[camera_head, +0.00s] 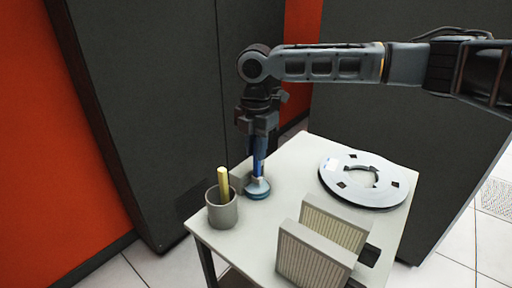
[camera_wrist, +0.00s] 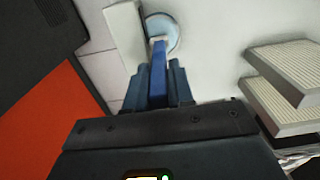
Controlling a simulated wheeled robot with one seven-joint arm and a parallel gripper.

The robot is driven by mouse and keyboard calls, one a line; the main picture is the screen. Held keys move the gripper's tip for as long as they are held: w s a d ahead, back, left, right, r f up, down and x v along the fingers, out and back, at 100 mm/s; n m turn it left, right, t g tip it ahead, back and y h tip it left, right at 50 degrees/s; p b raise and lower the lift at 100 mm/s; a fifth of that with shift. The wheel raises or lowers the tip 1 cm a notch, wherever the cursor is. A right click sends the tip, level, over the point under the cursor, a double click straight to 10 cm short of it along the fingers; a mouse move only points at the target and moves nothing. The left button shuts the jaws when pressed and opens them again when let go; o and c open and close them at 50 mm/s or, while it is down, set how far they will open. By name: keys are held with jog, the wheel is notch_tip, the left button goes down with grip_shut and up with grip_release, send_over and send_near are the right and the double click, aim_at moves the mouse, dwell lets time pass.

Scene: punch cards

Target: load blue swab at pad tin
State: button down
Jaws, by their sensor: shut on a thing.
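My gripper (camera_head: 258,138) points down over the table's back left part and is shut on the blue swab (camera_head: 259,162). In the wrist view the blue swab (camera_wrist: 158,72) stands between the two fingers (camera_wrist: 159,88). The swab is upright, with its lower end at the round, pale blue pad tin (camera_head: 258,190). The tin also shows in the wrist view (camera_wrist: 163,27), right at the swab's tip. I cannot tell whether the tip touches the pad or hangs just above it. The swab's upper part is hidden by my gripper.
A grey cup (camera_head: 222,211) holding a yellow stick (camera_head: 223,183) stands close left of the tin. A small grey block (camera_head: 238,184) is beside the tin. A tape reel (camera_head: 340,178) and two ribbed card blocks (camera_head: 312,262) occupy the right and front of the white table (camera_head: 263,222).

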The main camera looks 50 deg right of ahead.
jog(key=shift+f, duration=0.65)
dwell(2.0)
jog(key=shift+r, duration=0.1)
jog(key=shift+r+p, duration=3.3)
jog(key=shift+r, duration=0.25)
